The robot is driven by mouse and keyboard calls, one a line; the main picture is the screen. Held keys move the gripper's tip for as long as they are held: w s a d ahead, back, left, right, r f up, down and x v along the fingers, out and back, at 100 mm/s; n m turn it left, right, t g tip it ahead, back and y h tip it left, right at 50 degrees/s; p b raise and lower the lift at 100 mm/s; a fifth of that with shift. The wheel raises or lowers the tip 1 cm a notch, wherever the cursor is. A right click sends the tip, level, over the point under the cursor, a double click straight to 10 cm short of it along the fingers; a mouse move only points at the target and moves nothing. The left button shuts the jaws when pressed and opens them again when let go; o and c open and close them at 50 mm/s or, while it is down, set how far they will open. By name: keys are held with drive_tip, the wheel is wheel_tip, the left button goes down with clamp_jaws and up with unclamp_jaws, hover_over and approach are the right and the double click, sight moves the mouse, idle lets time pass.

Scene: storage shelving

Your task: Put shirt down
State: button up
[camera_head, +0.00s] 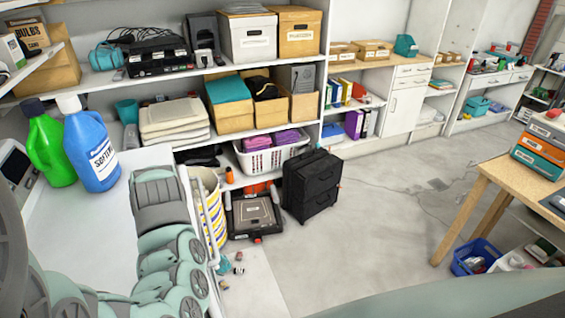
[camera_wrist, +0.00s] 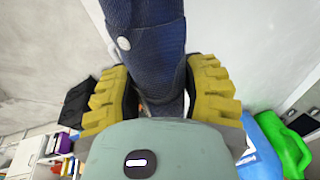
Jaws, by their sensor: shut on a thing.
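In the wrist view, the shirt (camera_wrist: 155,50) is dark blue ribbed cloth with a small pale round button. It hangs as a narrow bunched strip between the yellow pads of my gripper (camera_wrist: 160,92). My gripper is shut on it, one pad on each side. The rest of the shirt runs out of the top of the picture. I cannot make out the shirt or my fingertips in the head view.
A white countertop (camera_head: 85,240) at left holds a green bottle (camera_head: 48,150) and a blue softener bottle (camera_head: 90,145). Beyond stand full shelves, a white laundry basket (camera_head: 268,158) and a black case (camera_head: 312,185). Clear floor (camera_head: 390,215) lies before the wooden table (camera_head: 510,165).

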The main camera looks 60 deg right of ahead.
drive_tip(key=s, duration=0.2)
drive_tip(key=s+f, duration=0.1)
drive_tip(key=shift+s+a+n, duration=0.25)
drive_tip(key=shift+s+n, duration=0.05)
drive_tip(key=shift+s, duration=0.1)
drive_tip(key=w+p, duration=0.1)
drive_tip(key=w, duration=0.2)
drive_tip(key=w+a+p, duration=0.1)
drive_tip(key=w, duration=0.3)
drive_tip(key=w+p, duration=0.2)
drive_tip(key=w, duration=0.1)
drive_tip(key=shift+w+a+f, duration=0.15)
drive_tip(key=shift+a+f, duration=0.15)
drive_tip(key=shift+f, duration=0.1)
drive_tip(key=shift+w+a+f+p, duration=0.1)
drive_tip(key=shift+w+p, duration=0.05)
drive_tip(key=shift+w, duration=0.55)
drive_tip(key=shift+w+a+f+p, duration=0.1)
drive_tip(key=shift+w+p, duration=0.05)
drive_tip(key=shift+w, duration=0.5)
drive_tip(key=shift+w+f, duration=0.15)
drive_tip(key=shift+w, duration=0.45)
drive_tip(key=shift+w+b, duration=0.45)
drive_tip(key=shift+w, duration=0.3)
drive_tip(key=shift+f, duration=0.15)
